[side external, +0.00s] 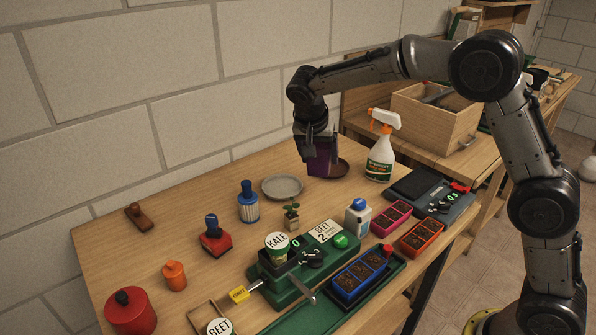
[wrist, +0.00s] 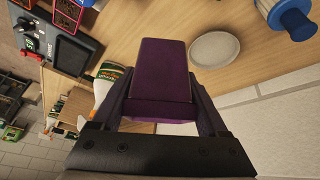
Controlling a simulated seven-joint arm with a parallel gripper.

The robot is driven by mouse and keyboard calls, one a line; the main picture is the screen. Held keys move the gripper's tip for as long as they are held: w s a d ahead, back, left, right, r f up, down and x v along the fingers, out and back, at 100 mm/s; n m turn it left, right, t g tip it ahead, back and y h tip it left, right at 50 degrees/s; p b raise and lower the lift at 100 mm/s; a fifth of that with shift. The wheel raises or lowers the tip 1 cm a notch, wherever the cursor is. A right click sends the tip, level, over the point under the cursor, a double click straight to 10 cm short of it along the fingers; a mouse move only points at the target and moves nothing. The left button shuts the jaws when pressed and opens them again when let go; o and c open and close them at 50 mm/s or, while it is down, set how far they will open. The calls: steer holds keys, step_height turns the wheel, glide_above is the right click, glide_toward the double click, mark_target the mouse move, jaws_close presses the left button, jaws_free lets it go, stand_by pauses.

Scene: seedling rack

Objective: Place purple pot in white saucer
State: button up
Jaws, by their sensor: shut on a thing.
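The purple pot (side external: 319,162) is between the fingers of my gripper (side external: 317,150), which is shut on it. In the wrist view the pot (wrist: 163,72) fills the space between both fingers (wrist: 160,100). The white saucer (side external: 282,188) is a pale, round, empty dish on the table, left of the pot in the side view. It also shows in the wrist view (wrist: 214,49), to the right of the pot and apart from it. A dark brown saucer (side external: 340,170) lies behind and under the pot in the side view. I cannot tell if they touch.
A spray bottle (side external: 380,158) stands close to the right of the pot. A blue bottle (side external: 248,203) stands left of the white saucer, and a small seedling (side external: 291,215) stands in front of it. The table behind the white saucer is clear up to the wall.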

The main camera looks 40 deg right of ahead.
steer(key=shift+w+d+f+n+t, duration=0.1)
steer(key=shift+w+f+n+t, duration=0.15)
steer(key=shift+w+n, duration=0.15)
steer(key=shift+w+d+f+n+t, duration=0.1)
steer(key=shift+w+n+t, duration=0.15)
steer(key=shift+w+n, duration=0.1)
steer(key=shift+w+n+t, duration=0.4)
steer(key=shift+n, duration=0.25)
steer(key=shift+a+f+n+t+y, duration=0.1)
steer(key=shift+a+n+t+y, duration=0.1)
steer(key=shift+n+t+y, duration=0.45)
steer(key=shift+s+a+n+t, duration=0.15)
steer(key=shift+a+n+t, duration=0.1)
steer(key=shift+n, duration=0.5)
steer(key=shift+s+n+t, duration=0.3)
steer(key=shift+s, duration=0.1)
steer(key=shift+s+d+y, duration=0.15)
steer(key=shift+s+y, duration=0.1)
steer(key=shift+s, duration=0.1)
steer(key=shift+r+t, duration=0.2)
steer(key=shift+t, duration=0.1)
steer(key=w+f, duration=0.4)
steer(key=w, duration=0.5)
glide_above(282, 189)
steer(key=f, duration=0.5)
steer(key=shift+s+f, duration=0.15)
steer(key=shift+s, duration=0.1)
steer(key=shift+w+f, duration=0.2)
steer(key=shift+f, duration=1.6)
steer(key=shift+f, duration=0.1)
